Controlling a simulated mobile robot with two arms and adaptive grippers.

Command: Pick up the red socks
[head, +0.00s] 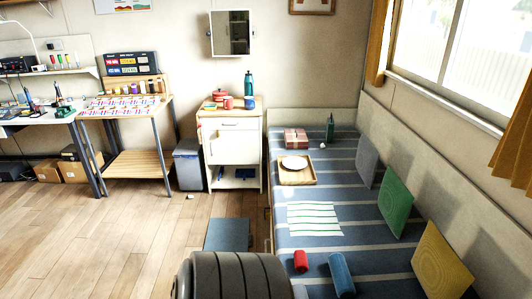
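A small red rolled bundle (300,261), which looks like the red socks, lies on the near part of the striped blue bed (290,190). A larger blue roll (341,275) lies just to its right, apart from it. Neither of my grippers shows in the head view, so I cannot see their state.
On the bed are a green-striped cloth (313,219), a wooden tray (297,178) with a white plate, a pink box (296,138), a dark green bottle (330,127) and cushions (396,201) along the wall. A white cabinet (232,152) stands behind. The wooden floor (130,235) at left is clear.

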